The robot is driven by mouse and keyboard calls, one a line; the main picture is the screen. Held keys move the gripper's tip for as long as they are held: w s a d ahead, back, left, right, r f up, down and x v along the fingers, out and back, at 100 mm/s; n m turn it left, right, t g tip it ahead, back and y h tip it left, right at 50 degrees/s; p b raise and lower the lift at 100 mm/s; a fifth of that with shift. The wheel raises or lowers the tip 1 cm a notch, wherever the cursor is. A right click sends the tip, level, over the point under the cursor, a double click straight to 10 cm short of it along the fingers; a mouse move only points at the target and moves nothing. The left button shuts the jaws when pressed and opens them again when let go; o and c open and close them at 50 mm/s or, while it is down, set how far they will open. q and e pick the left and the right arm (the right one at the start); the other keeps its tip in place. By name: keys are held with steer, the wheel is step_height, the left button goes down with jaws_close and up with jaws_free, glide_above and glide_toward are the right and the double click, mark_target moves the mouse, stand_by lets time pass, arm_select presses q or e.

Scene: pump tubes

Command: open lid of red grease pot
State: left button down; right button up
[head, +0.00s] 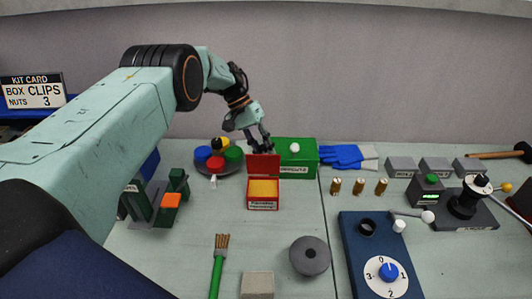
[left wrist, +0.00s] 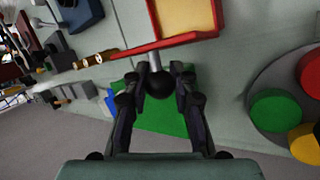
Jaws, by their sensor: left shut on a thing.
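The red grease pot (head: 263,205) is a small red box with a yellow inside and a label on its front. Its red lid (head: 263,166) stands upright at the back edge, so the yellow inside shows. My left gripper (head: 263,145) is just behind the top of the lid. In the left wrist view, the left gripper (left wrist: 158,75) is shut on a dark round knob (left wrist: 160,86) on a grey stem from the lid, which shows edge-on (left wrist: 165,43). The pot's yellow inside (left wrist: 185,15) shows beyond it. My right gripper is not in view.
A green box (head: 300,172) stands close behind right. A round tray with red, blue, green and yellow pieces (head: 216,163) is behind left. Brass nuts (head: 359,187) stand to the right. A brush (head: 218,268) and grey disc (head: 310,256) lie in front.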

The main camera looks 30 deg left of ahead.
arm_select(q)
steer(key=shift+w+a+r, duration=0.1)
steer(key=shift+w+r, duration=0.15)
steer(key=shift+r, duration=0.05)
steer(key=c, duration=1.5)
jaws_free()
steer(key=o, duration=0.4)
steer(key=shift+s+f, duration=0.1)
steer(key=shift+s, duration=0.05)
steer(key=shift+o, duration=0.2)
steer(key=shift+f, duration=0.1)
steer(key=v, duration=0.7)
steer(key=shift+r, duration=0.25)
steer(key=shift+a, duration=0.15)
